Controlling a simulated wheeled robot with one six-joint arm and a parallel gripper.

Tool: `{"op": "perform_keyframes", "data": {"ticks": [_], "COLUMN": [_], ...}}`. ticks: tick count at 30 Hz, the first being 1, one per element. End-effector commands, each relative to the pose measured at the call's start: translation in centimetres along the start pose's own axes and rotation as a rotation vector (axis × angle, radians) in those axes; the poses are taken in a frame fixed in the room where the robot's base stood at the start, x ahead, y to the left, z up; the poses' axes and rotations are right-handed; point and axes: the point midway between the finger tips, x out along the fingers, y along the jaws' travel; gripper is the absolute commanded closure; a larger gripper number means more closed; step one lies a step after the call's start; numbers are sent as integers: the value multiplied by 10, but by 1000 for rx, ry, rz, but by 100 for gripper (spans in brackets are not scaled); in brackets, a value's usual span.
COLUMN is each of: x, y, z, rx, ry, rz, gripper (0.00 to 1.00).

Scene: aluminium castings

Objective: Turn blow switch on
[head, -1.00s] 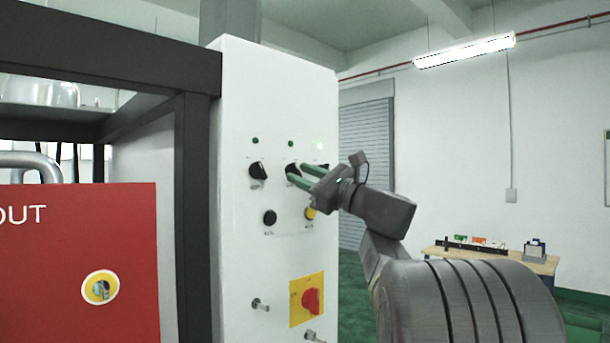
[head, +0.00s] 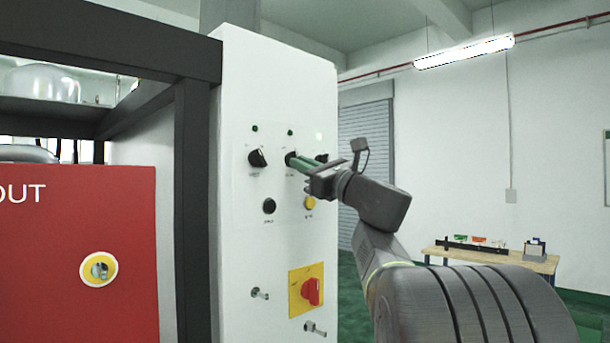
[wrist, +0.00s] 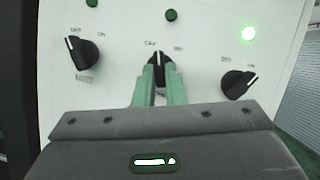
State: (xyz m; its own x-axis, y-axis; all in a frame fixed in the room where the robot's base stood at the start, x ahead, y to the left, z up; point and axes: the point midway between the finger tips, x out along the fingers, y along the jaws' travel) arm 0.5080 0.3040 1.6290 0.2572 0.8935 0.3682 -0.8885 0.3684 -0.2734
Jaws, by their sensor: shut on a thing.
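Three black rotary switches sit in a row on a white control panel (head: 275,100). My gripper (head: 295,161) reaches in from the right, its green fingers at the middle switch (wrist: 160,58). In the wrist view my gripper (wrist: 160,78) has one finger on each side of this knob and is shut on it. Its white mark points about straight up, between its OFF and ON labels. The left switch (wrist: 83,52) points up-left towards OFF. The right switch (wrist: 239,84) points up-right. The name labels are too small to read, so I cannot tell which is blow.
The right lamp (wrist: 248,34) glows green; the left lamp (wrist: 92,3) and middle lamp (wrist: 171,15) are dark. Below are a black button (head: 269,206), a yellow button (head: 310,203) and a red rotary switch (head: 311,291). A dark frame (head: 193,200) stands left.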

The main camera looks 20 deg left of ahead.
Motion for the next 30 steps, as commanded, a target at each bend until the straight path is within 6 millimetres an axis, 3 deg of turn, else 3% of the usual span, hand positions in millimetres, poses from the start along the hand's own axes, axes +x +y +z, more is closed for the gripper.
{"op": "perform_keyframes", "data": {"ticks": [18,30], "x": [2,2], "y": [6,8], "z": [7,9], "rx": [518,713], "ry": [-5,-6], "rz": [-213,-292], "gripper": [100,100]}}
